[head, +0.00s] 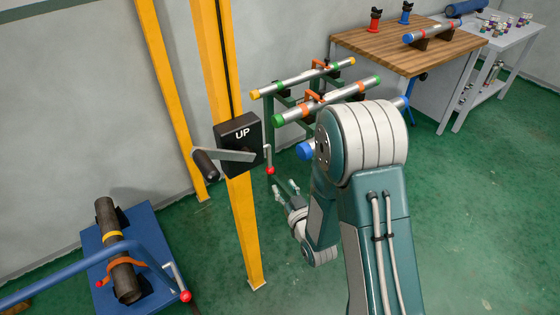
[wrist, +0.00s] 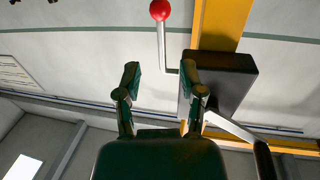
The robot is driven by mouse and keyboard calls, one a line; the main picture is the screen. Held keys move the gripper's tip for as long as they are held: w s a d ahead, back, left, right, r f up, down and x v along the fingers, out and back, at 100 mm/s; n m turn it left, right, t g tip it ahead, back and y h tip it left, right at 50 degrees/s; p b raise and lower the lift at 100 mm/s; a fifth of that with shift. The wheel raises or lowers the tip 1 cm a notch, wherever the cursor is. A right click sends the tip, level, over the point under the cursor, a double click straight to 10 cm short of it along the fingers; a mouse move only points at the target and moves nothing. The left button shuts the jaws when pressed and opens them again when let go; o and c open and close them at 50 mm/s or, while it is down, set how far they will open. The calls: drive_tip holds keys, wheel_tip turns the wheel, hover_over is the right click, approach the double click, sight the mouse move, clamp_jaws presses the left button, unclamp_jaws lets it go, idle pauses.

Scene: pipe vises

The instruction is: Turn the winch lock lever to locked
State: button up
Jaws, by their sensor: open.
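The winch is a black box marked UP (head: 239,143) on a yellow post; it also shows in the wrist view (wrist: 225,78). Its lock lever (head: 268,158) is a thin metal rod on the box's right side, hanging down to a red ball. In the wrist view the lever (wrist: 161,42) bends out of the box, its red ball at the top edge. My gripper (head: 285,189) is open and empty, below the red ball in the head view. In the wrist view my gripper's fingers (wrist: 159,76) are apart below the lever, the right one overlapping the box's edge.
A crank with a dark grip (head: 206,164) sticks out left of the winch. A pipe rack (head: 290,97) stands behind my arm. A blue stand (head: 151,222) with a clamped pipe is at lower left. A wooden bench (head: 375,46) is at the back. Green floor is clear at right.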

sight(270, 166)
drive_tip(key=x, duration=0.9)
drive_tip(key=shift+w+d, duration=0.15)
drive_tip(key=shift+w, duration=0.1)
drive_tip(key=shift+w+a, duration=0.35)
drive_tip(key=shift+a, duration=0.4)
drive_tip(key=shift+d, duration=0.1)
clamp_jaws()
drive_tip(key=shift+d, duration=0.25)
